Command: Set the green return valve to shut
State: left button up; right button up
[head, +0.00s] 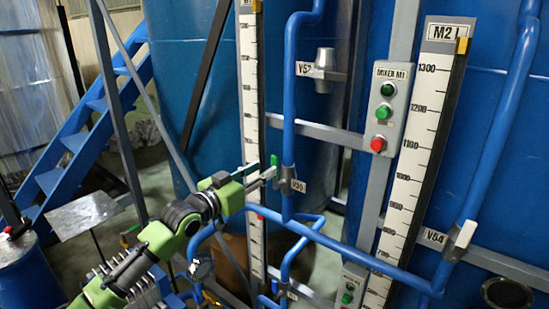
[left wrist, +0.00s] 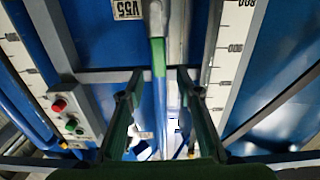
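The green valve handle (head: 274,160) is a small upright piece beside a blue vertical pipe, next to the V55 label (head: 297,186). In the left wrist view a green strip (left wrist: 158,57), seemingly the same handle, lies between the lines of my fingers, just beyond their tips. My left gripper (head: 264,174) reaches in from the left, close to the handle. In the left wrist view its two fingers (left wrist: 159,80) stand apart with nothing gripped. Whether a finger touches the handle, I cannot tell. My right gripper is not in view.
Blue pipes (head: 340,246) run around the valve, with tall scales (head: 417,150) and a mixer button box (head: 383,108) to the right. Valves V52 (head: 325,70) and V54 (head: 460,240) have pale handles. Blue stairs (head: 85,140) stand at the left.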

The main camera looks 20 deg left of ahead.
aim_at(273, 163)
pick_arm(q)
jog(key=p+x, duration=0.1)
jog(key=x, duration=0.5)
jog(key=shift+w+d, duration=0.1)
jog(key=shift+w, duration=0.1)
grip_shut()
